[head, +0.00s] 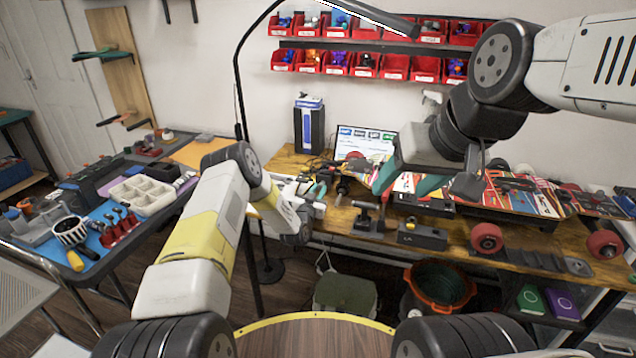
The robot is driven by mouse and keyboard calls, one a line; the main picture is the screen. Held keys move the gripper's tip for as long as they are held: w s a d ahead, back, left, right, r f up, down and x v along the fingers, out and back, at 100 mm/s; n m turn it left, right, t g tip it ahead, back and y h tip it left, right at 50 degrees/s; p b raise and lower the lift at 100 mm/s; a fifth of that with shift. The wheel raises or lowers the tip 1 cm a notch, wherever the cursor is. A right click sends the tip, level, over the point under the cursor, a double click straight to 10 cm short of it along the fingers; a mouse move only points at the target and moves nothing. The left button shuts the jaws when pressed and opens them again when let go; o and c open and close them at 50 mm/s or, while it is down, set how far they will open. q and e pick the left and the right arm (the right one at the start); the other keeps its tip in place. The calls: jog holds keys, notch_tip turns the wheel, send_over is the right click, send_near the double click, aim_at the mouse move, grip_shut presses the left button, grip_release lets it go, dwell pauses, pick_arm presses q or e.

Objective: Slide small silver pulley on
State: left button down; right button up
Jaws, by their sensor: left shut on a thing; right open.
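My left gripper (316,190) reaches over the left part of the wooden workbench (340,224). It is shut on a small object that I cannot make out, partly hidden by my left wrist. My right gripper (410,186) is open, with teal fingers apart and pointing down above the bench. I cannot pick out the small silver pulley with certainty.
A black stand (368,219) and a dark box-like block (422,235) stand near the bench's front edge. A screen (364,142) and red parts bins (395,67) are behind. The left table holds a white tray (143,194) and tools. An orange-rimmed bucket (440,286) is below.

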pick_arm(q)
jog(key=shift+w, duration=0.15)
dwell(0.8)
jog(key=c, duration=1.2)
grip_release()
jog(key=shift+r, duration=0.1)
jog(key=shift+c, duration=0.9)
jog(key=shift+v, duration=3.75)
